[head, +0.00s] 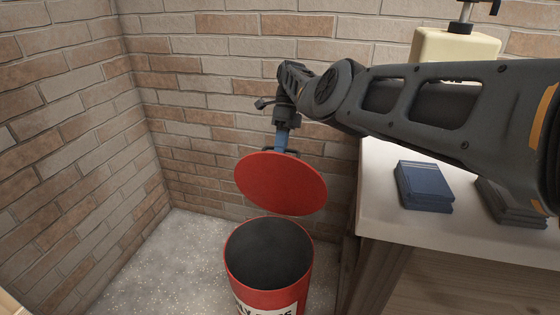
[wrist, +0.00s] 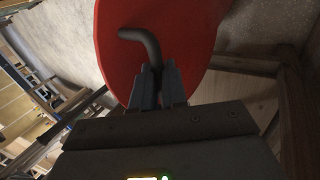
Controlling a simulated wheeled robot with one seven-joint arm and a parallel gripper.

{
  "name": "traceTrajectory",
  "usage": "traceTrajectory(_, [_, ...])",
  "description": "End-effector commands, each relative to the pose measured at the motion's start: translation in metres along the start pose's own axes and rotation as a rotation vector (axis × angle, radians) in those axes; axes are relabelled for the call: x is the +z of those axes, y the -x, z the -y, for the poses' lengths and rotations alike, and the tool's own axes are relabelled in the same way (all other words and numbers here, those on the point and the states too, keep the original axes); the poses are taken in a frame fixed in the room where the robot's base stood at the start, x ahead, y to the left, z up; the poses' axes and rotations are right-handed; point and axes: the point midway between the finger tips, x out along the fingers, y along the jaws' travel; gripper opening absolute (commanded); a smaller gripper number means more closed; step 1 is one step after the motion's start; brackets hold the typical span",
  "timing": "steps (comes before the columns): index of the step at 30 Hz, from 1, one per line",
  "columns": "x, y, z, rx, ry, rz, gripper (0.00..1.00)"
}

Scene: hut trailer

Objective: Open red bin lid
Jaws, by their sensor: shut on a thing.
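The red bin (head: 266,270) stands on the floor in the corner, its dark round mouth open. The red lid (head: 280,183) is off the bin, tilted, and hangs above the rim at the back. My gripper (head: 281,146) is above the lid and shut on its dark handle. In the wrist view my gripper (wrist: 158,85) has both fingers closed around the curved handle (wrist: 143,42), and the red lid (wrist: 185,30) fills the upper middle. The lid looks apart from the rim in the head view.
A white-topped table (head: 385,190) stands right of the bin, with dark blue books (head: 424,186), grey books (head: 508,205) and a cream dispenser bottle (head: 455,55). Brick walls (head: 70,110) close the corner behind and left. Speckled floor (head: 165,265) is free left of the bin.

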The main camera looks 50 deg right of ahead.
Motion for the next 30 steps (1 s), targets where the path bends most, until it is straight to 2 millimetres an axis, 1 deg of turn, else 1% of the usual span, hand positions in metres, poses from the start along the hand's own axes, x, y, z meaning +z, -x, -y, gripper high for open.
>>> traceTrajectory(1, [-0.0007,-0.0173,0.0054,0.013,0.004,-0.010,0.00])
traceTrajectory(11, [-0.0029,-0.0110,0.0051,0.027,0.003,-0.015,0.00])
traceTrajectory(22, [-0.0039,-0.0096,0.0048,0.027,0.002,-0.017,0.00])
traceTrajectory(23, [-0.0039,-0.0096,0.0048,0.027,0.002,-0.017,0.16])
traceTrajectory(30, [-0.0045,-0.0082,0.0049,0.027,0.000,-0.016,0.38])
